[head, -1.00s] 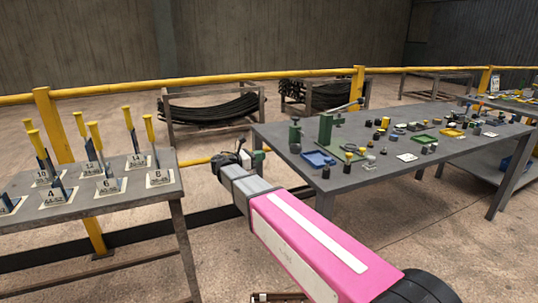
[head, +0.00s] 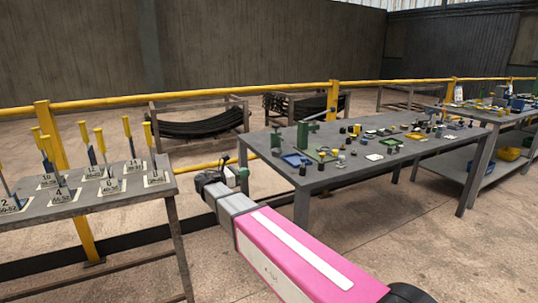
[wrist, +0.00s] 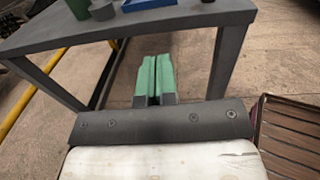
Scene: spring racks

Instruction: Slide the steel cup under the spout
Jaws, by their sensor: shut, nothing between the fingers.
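My gripper (wrist: 155,72) shows in the wrist view with its two green fingers together and nothing between them. It hangs over the floor, in front of the near end of the grey worktable (head: 330,178). In the head view my gripper (head: 243,172) is small, at the end of my pink and grey arm, left of that table. I cannot make out a steel cup or a spout for certain among the small items on the tables. A green press-like stand (head: 302,134) stands at the table's near left end.
A blue tray (head: 297,159) and several small parts lie on the worktable. A stand with yellow-handled tools and numbered cards (head: 110,187) is at left. A yellow rail (head: 200,95) runs behind. A second table (head: 490,115) stands at far right. Floor between is clear.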

